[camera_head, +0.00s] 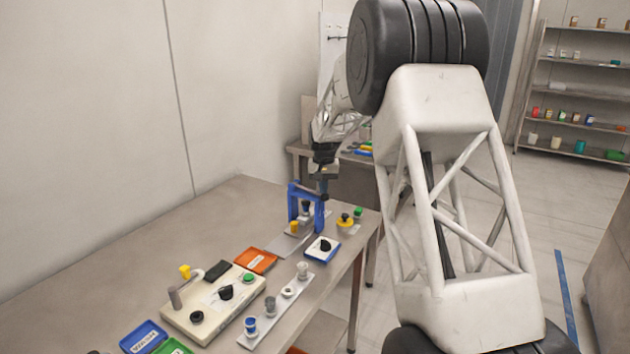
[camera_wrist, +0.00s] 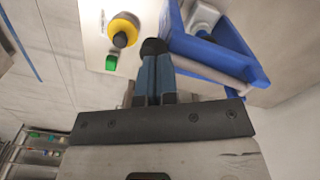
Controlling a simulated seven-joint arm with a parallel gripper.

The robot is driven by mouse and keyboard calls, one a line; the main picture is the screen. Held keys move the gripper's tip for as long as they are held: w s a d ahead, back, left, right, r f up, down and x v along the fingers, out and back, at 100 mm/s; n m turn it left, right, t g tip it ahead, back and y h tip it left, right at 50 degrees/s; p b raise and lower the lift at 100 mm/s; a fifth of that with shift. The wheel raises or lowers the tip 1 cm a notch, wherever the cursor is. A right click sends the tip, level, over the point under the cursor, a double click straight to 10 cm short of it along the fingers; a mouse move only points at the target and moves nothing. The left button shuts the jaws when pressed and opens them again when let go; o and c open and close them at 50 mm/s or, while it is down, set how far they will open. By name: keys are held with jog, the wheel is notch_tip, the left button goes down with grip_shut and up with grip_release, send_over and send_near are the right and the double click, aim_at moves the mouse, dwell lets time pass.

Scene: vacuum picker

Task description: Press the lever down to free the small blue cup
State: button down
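A blue frame (camera_head: 293,203) stands near the table's far end; it fills the upper right of the wrist view (camera_wrist: 212,55). A pale bar (camera_wrist: 205,68), seemingly the lever, runs along it toward a dark round knob (camera_wrist: 153,46). My gripper (camera_head: 323,192) is beside the frame's top. Its fingers (camera_wrist: 155,72) look shut together, with their tips at the knob; whether they touch it is unclear. A small dark-blue-topped piece (camera_head: 305,207) sits inside the frame, partly hidden. Another small blue cup (camera_head: 251,326) stands on a metal strip nearer the camera.
A yellow button (camera_head: 345,221) and a green one (camera_head: 358,212) lie right of the frame. A beige control box (camera_head: 205,318), an orange tray (camera_head: 256,260) and a blue tray (camera_head: 143,337) stand nearer. The table's left part is clear.

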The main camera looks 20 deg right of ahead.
jog(key=shift+r, duration=0.1)
notch_tip(320, 180, up, 10)
dwell(1.6)
jog(key=shift+s, duration=0.1)
jog(key=s+a+r, duration=0.2)
jog(key=s+r, duration=0.1)
jog(key=s, duration=0.7)
jog(key=s+a+r+n+t, duration=0.1)
jog(key=s+a+r, duration=0.1)
jog(key=s, duration=0.7)
jog(key=s+a+r, duration=0.2)
jog(key=s+r, duration=0.1)
jog(key=s, duration=0.7)
jog(key=s+a+f, duration=0.1)
jog(key=s+f, duration=0.2)
jog(key=s, duration=0.7)
jog(key=s+a+f+n+t, duration=0.1)
jog(key=s+f, duration=0.2)
jog(key=s, duration=0.7)
jog(key=s+a+f, duration=0.1)
jog(key=s+f, duration=0.1)
jog(key=s, duration=0.9)
jog(key=shift+a+f+n+t, duration=0.3)
jog(key=shift+a+f+n, duration=0.1)
